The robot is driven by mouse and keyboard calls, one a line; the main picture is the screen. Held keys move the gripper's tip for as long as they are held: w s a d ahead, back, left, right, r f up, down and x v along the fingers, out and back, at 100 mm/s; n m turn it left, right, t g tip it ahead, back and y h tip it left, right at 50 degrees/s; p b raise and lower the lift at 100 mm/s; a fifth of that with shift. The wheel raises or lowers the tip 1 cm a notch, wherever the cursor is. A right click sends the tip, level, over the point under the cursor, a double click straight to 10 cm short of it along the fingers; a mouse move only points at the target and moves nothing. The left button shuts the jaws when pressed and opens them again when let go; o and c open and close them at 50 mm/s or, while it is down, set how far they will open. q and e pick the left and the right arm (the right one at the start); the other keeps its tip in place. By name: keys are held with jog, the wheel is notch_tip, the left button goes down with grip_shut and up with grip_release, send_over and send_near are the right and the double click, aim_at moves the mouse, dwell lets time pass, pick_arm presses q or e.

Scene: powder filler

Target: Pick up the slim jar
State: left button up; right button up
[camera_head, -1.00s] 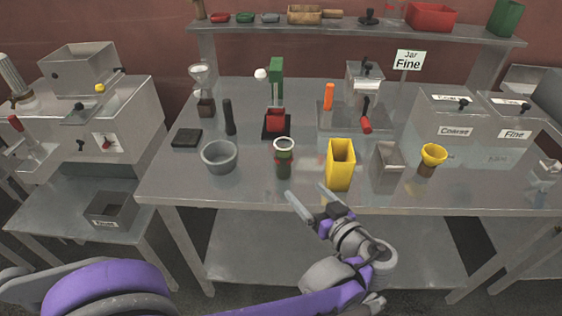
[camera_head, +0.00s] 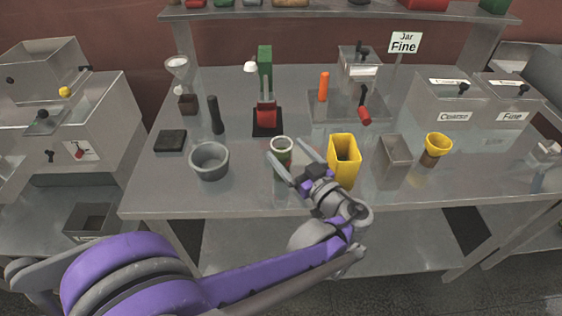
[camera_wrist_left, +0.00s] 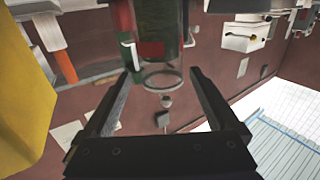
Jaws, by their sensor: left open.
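The slim jar, which I take to be the green one with a pale glass rim (camera_head: 281,144), stands upright near the front edge of the table. In the left wrist view the jar (camera_wrist_left: 160,45) appears inverted, its glass rim between the fingertips. My left gripper (camera_head: 286,149) is open and empty, with one finger to each side of the jar in the head view. Its open fingers also show in the left wrist view (camera_wrist_left: 162,76). I see no clear contact with the jar, whose lower part is partly hidden by the gripper. My right gripper is not in view.
A tall yellow container (camera_head: 345,165) stands close to the right of my gripper. A grey bowl (camera_head: 209,162) is to the left. A black-based stand with a red block (camera_head: 267,118) is behind. A steel container (camera_head: 396,157) and a yellow-topped jar (camera_head: 437,148) stand further right.

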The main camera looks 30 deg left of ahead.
aim_at(277, 142)
pick_arm(q)
jog(key=x, duration=0.6)
jog(key=shift+s+f, duration=0.1)
jog(key=shift+f, duration=0.05)
grip_shut()
dwell(0.4)
